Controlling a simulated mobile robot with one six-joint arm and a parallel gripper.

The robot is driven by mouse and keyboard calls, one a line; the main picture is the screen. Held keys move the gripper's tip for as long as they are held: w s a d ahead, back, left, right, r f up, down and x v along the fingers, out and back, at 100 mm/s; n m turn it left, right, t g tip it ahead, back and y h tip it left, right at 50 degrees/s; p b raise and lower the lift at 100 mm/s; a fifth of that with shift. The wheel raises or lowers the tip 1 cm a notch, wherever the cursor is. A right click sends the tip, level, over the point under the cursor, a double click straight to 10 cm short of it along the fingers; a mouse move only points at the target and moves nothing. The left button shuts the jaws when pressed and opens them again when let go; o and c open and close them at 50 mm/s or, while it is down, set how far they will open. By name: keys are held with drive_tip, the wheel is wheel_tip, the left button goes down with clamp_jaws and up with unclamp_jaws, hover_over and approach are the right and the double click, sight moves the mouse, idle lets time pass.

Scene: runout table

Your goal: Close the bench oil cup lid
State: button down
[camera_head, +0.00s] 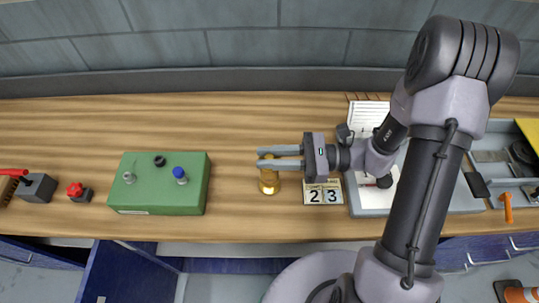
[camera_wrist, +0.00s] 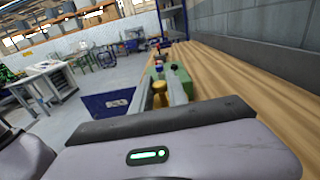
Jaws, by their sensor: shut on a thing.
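The brass oil cup (camera_head: 268,184) stands on the wooden bench, right of the green box. Its upper part is hidden under my gripper's fingers in the head view. My gripper (camera_head: 262,158) reaches in from the right, its two fingers level and pointing left, over the top of the cup. In the wrist view, brass of the oil cup (camera_wrist: 160,92) shows between the fingers, and my gripper is shut on its top. I cannot make out the lid's edge or its angle.
A green box (camera_head: 160,195) with several knobs stands to the left. A red-knobbed valve (camera_head: 75,190) is farther left. A number card (camera_head: 323,193) reading 23 and a grey tray (camera_head: 370,205) lie to the right. Bare bench lies behind the cup.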

drive_tip(key=c, duration=1.3)
unclamp_jaws()
drive_tip(key=shift+d, duration=0.15)
drive_tip(key=d+p, duration=0.1)
drive_tip(key=d, duration=0.4)
drive_tip(key=d+p, duration=0.1)
drive_tip(key=d, duration=0.5)
drive_tip(key=d+p, duration=0.1)
drive_tip(key=d, duration=0.5)
drive_tip(key=shift+s+d, duration=0.1)
drive_tip(key=shift+s, duration=0.25)
